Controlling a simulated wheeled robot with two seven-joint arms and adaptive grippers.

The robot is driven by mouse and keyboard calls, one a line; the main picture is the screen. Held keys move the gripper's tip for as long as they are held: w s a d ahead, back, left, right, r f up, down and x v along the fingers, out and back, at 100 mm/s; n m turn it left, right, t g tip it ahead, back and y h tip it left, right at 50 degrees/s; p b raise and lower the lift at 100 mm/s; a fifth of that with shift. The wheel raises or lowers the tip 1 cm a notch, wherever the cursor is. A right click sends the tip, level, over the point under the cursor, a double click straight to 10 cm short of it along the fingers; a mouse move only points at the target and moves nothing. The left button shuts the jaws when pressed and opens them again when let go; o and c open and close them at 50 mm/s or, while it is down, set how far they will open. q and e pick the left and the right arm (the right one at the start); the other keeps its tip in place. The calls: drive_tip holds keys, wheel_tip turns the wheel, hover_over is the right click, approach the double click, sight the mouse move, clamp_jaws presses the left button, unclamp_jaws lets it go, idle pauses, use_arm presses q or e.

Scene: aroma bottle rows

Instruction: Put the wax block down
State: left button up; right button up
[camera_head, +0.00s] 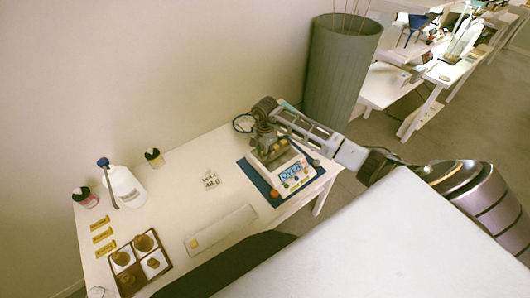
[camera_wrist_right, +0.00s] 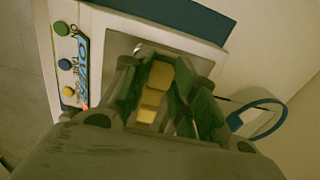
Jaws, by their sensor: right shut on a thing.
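My right gripper (camera_head: 264,132) is low over the pan of the white scale (camera_head: 296,181). In the right wrist view, its fingers (camera_wrist_right: 155,100) are shut around a yellow wax block (camera_wrist_right: 160,75). More yellow block faces (camera_wrist_right: 146,115) show in line between the fingers; I cannot tell which are held and which lie on the pan. In the head view a yellow piece (camera_head: 284,142) shows beside the gripper. The scale's blue display (camera_head: 290,172) seems to read OVER. Whether the held block touches the pan is hidden. My left gripper is not in view.
The scale stands on a blue mat (camera_head: 257,182). A divided brown tray (camera_head: 166,264), a white strip (camera_head: 228,226) with a yellow piece, a white bottle (camera_head: 124,186), small jars (camera_head: 154,158) and yellow labels (camera_head: 103,237) are left. A blue cable loop (camera_wrist_right: 262,122) lies beside the scale.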

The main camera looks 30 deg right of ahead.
drive_tip(key=shift+o, duration=0.5)
drive_tip(key=shift+s+f, duration=0.3)
drive_tip(key=shift+f, duration=0.3)
drive_tip(key=shift+s+f, duration=0.25)
drive_tip(key=shift+f, duration=0.35)
drive_tip(key=o, duration=0.6)
drive_tip(key=shift+c, duration=0.2)
drive_tip(key=shift+w+f+g, duration=0.3)
drive_tip(key=shift+w, duration=0.1)
drive_tip(key=shift+r, duration=0.1)
drive_tip(key=shift+s+d+r, duration=0.1)
drive_tip(key=shift+r, duration=0.25)
drive_tip(key=shift+r+p, duration=0.5)
drive_tip(key=shift+p, duration=0.25)
wheel_tip(320, 180, up, 12)
drive_tip(key=b, duration=0.2)
drive_tip(key=shift+w+b, duration=0.2)
drive_tip(key=shift+b, duration=0.1)
drive_tip(key=shift+r, duration=0.1)
